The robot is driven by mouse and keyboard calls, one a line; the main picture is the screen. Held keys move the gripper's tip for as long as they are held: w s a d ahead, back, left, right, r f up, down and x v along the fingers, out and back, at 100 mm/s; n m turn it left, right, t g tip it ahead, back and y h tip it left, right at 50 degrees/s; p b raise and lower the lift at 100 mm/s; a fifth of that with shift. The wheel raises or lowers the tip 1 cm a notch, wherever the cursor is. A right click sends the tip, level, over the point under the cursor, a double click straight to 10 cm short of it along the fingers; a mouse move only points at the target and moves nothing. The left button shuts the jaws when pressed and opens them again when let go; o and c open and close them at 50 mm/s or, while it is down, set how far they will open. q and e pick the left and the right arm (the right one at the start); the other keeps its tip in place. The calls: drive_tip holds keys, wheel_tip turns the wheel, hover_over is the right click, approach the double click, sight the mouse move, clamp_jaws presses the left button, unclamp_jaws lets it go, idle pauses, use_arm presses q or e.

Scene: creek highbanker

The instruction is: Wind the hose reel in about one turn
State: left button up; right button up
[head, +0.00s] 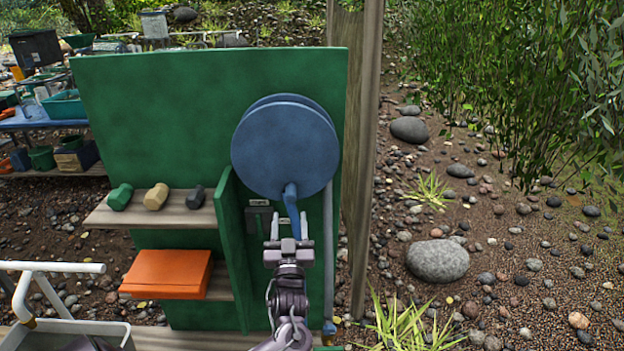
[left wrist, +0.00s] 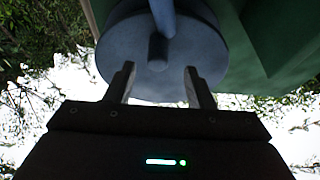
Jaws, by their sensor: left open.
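The blue hose reel (head: 284,148) is a round disc on the right part of a green upright panel (head: 165,115). A blue crank handle (head: 291,207) sticks out from its lower part. My left gripper (head: 288,226) is open just below the crank, its fingers pointing up. In the left wrist view the reel disc (left wrist: 115,65) lies beyond the open fingers (left wrist: 158,82), and the rounded end of the crank (left wrist: 158,48) shows between and above the fingertips. I cannot tell whether a finger touches it. A grey hose (head: 328,240) hangs down from the reel's right side. My right gripper is not in view.
A wooden shelf (head: 112,212) left of the reel holds green, tan and dark grey pieces. An orange box (head: 167,272) sits below. A wooden post (head: 362,150) stands just right of the panel. Stony ground (head: 480,310) lies open further right.

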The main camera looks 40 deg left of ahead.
sight(290, 202)
use_arm(q)
drive_tip(key=shift+w+a+r, duration=0.15)
drive_tip(key=shift+w+r, duration=0.15)
drive_tip(key=shift+w+a+r+p, duration=0.55)
drive_tip(key=shift+w+r, duration=0.15)
drive_tip(key=shift+r, duration=0.15)
drive_tip(key=x, duration=0.3)
drive_tip(key=shift+w+a+f+p, duration=0.2)
drive_tip(key=shift+w+p, duration=0.05)
drive_tip(key=shift+p, duration=0.1)
drive_tip(key=shift+w+a, duration=0.15)
drive_tip(key=shift+w, duration=0.05)
drive_tip(key=shift+r, duration=0.15)
drive_tip(key=shift+c, duration=0.8)
drive_tip(key=c, duration=0.7)
clamp_jaws()
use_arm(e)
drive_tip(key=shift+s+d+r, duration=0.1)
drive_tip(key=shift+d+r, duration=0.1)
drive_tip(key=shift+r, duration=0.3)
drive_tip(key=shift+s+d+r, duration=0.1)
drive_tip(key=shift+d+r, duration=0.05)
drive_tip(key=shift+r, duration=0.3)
